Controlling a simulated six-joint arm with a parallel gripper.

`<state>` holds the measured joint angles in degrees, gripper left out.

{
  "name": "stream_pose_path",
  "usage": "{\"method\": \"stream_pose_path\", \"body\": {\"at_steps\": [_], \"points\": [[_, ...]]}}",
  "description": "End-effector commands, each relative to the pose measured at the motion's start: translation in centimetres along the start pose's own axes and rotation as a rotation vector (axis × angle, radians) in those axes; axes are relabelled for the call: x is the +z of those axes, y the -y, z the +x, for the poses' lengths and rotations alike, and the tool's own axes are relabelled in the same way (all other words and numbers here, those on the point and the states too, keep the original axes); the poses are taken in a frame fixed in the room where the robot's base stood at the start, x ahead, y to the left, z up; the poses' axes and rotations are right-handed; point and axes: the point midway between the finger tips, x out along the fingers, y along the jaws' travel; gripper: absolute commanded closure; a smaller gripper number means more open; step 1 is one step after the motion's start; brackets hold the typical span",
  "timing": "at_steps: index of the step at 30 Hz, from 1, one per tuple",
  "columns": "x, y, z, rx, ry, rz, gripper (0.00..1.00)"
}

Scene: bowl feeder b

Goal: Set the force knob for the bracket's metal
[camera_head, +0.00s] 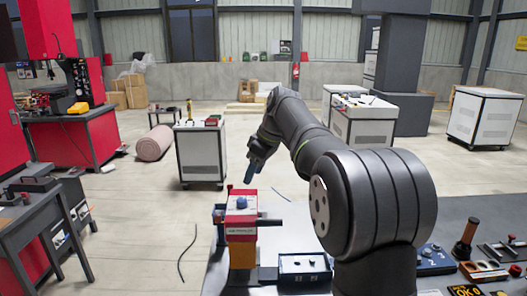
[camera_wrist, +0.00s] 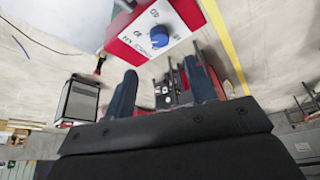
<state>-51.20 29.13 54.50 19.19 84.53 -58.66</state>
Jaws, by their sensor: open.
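The blue force knob (camera_head: 241,202) sits on the white top plate of a red machine head (camera_head: 241,229) on the bench. In the wrist view the knob (camera_wrist: 158,37) is on a white dial face with dark marks around it, too small to read surely. My gripper (camera_head: 251,172) is above and just beyond the knob in the head view. In the wrist view my gripper (camera_wrist: 160,66) has its two dark fingers apart with nothing between them, and the knob appears above the fingertips, apart from them. I cannot pick out the bracket or its metal.
A dark box (camera_head: 304,264) stands right of the machine. A blue numbered panel (camera_head: 435,260), a brown-handled tool (camera_head: 466,240) and a black "OK" display (camera_head: 466,291) lie at the right. A dark bar (camera_head: 270,222) sticks out rightward from the machine head.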

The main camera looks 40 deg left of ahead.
Motion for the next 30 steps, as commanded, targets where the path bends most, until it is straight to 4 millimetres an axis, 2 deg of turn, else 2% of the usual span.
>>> {"method": "stream_pose_path", "body": {"at_steps": [1, 6, 12, 30], "points": [[0.0, -0.1, -1.3, 0.003, -0.002, 0.0, 0.49], [0.0, -0.1, -4.7, 0.003, -0.001, 0.0, 0.49], [0.0, 0.0, -7.0, 0.002, -0.001, 0.0, 0.49], [0.0, 0.0, -7.4, 0.0, 0.0, 0.0, 0.49]]}}
